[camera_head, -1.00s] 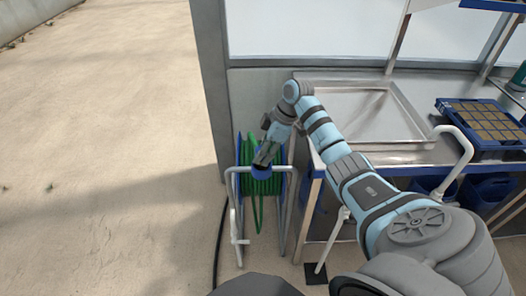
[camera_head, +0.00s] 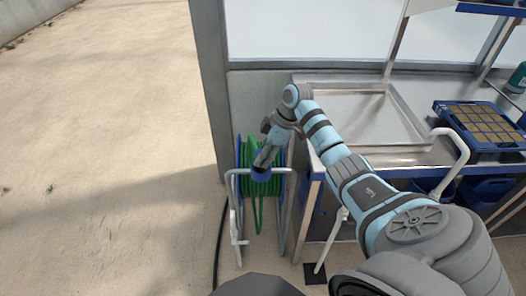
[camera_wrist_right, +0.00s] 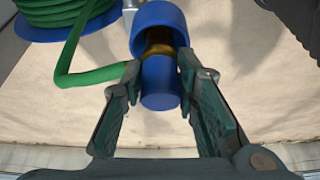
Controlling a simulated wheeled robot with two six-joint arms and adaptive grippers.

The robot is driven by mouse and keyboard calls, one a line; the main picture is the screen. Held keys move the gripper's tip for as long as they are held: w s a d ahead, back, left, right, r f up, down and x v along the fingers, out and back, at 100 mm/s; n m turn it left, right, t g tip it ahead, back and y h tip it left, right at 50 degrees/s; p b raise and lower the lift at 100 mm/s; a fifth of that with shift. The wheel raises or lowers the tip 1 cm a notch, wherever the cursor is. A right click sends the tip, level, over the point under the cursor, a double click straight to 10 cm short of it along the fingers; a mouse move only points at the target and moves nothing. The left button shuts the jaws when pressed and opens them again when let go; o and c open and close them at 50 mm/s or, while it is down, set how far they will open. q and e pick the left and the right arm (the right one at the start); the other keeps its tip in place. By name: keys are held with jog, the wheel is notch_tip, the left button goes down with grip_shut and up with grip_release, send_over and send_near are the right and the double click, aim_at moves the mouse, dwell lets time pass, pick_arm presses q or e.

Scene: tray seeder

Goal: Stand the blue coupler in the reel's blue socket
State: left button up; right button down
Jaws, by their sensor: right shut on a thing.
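The blue coupler, a short blue cylinder (camera_wrist_right: 160,88) with a brass band above it, sits between the fingers of my right gripper (camera_wrist_right: 159,68) in the right wrist view. My right gripper is shut on it. The brass part meets a wider blue cup, the reel's blue socket (camera_wrist_right: 159,15); I cannot tell how deep it sits. In the head view the socket (camera_head: 261,175) shows at the top front of the green hose reel (camera_head: 258,207), just below my right gripper (camera_head: 265,158). There the coupler is hard to make out. My left gripper is not in view.
Green hose (camera_wrist_right: 88,77) runs beside the left finger in the wrist view. A white tubular frame (camera_head: 232,205) surrounds the reel. A metal bench with a sink (camera_head: 365,112) stands to the right, with a blue seed tray (camera_head: 450,137). Open sandy floor lies left.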

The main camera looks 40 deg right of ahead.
jog(key=shift+f+b, duration=0.35)
jog(key=shift+f, duration=0.2)
dwell(0.4)
jog(key=c, duration=1.5)
grip_release()
jog(key=shift+c, duration=0.2)
jog(key=p+v, duration=1.1)
